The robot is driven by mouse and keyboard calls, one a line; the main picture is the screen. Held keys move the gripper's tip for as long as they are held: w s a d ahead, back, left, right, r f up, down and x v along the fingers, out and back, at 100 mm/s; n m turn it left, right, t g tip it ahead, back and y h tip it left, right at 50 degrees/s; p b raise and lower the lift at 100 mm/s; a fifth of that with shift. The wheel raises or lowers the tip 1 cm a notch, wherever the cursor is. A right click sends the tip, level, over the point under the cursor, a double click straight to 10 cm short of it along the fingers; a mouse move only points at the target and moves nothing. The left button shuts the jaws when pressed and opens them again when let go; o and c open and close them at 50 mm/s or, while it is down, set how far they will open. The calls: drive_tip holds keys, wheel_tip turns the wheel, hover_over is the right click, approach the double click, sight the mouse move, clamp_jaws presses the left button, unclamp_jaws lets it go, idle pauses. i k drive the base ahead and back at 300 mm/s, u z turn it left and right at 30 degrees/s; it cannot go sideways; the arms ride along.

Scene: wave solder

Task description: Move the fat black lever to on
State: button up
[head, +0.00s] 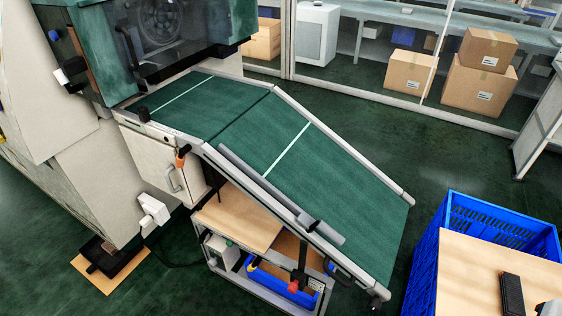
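No part of my gripper shows in the head view. Several dark handle-like parts are on or by the machine, and I cannot tell which is the fat black lever. A thick black handle (74,69) sticks out from the machine's upper left side, beside a white fitting. A small black knob (143,114) stands at the near left corner of the conveyor (225,112). A handle with a black top and orange lower part (181,156) sits at the conveyor's near edge. No on or off marking is readable.
The conveyor slopes down to the right, with a grey bar (280,195) along its near side. A cart with a wooden top (238,218) stands beneath. A blue crate (493,222) is at lower right. Cardboard boxes (478,88) stand behind. Green floor (440,155) lies open between.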

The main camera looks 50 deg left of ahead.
sight(201, 240)
drive_tip(key=u, duration=3.8)
drive_tip(key=k, duration=1.15)
drive_tip(key=z, duration=0.9)
drive_tip(key=i, duration=1)
drive_tip(key=u, duration=0.05)
